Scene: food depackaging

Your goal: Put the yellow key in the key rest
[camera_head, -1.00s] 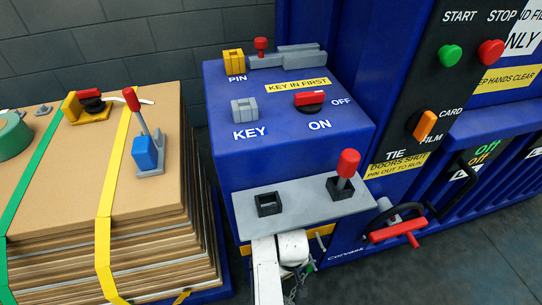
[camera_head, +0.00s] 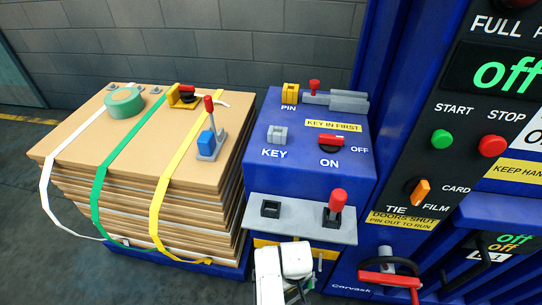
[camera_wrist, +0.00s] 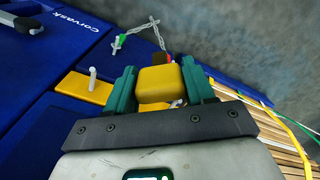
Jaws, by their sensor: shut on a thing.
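In the wrist view my gripper (camera_wrist: 160,88) is shut on the yellow key (camera_wrist: 159,83), with a green finger on either side of its blocky body. A small red part shows just beyond it. In the head view my white arm (camera_head: 285,262) is low in front of the blue cabinet, and the key cannot be made out there. A dark, square, empty holder (camera_head: 270,209) stands on the grey shelf, above the arm in the picture; it looks like the key rest. A grey socket (camera_head: 277,135) marked KEY sits on the cabinet top.
A red-knobbed lever (camera_head: 337,202) stands on the grey shelf (camera_head: 303,226), right of the holder. A strapped cardboard stack (camera_head: 150,140) is at left. A chain (camera_wrist: 142,27) and a white peg (camera_wrist: 93,73) on a yellow panel show near the gripper in the wrist view.

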